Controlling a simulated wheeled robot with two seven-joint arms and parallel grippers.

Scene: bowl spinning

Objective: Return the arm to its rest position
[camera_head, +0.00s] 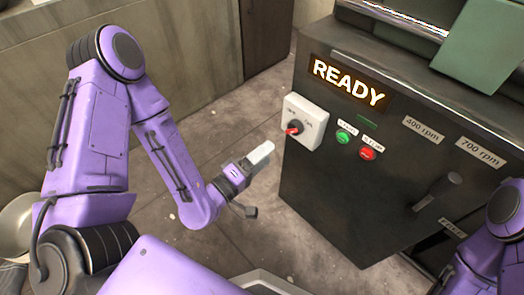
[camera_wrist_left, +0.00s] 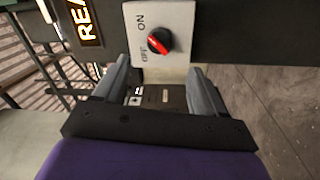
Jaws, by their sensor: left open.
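My left arm (camera_head: 175,160) reaches down from the upper left in the head view. Its gripper (camera_head: 258,157) hangs in front of the dark machine, a little left of and below the white switch plate (camera_head: 312,112). In the left wrist view the two grey fingers (camera_wrist_left: 159,78) are spread apart with nothing between them. The red and black knob (camera_wrist_left: 160,40) lies beyond the fingertips, and the gripper appears apart from it. The knob's red mark is on the OFF label's side. Part of my right arm (camera_head: 488,245) shows at the lower right; its gripper is out of view.
The machine (camera_head: 340,185) has a lit READY sign (camera_head: 348,85), a green button (camera_head: 343,137), a red button (camera_head: 367,153) and a protruding black lever (camera_head: 438,192). A pale bowl (camera_head: 17,222) is at the far left. Bare floor (camera_head: 215,125) lies between the machine and wall.

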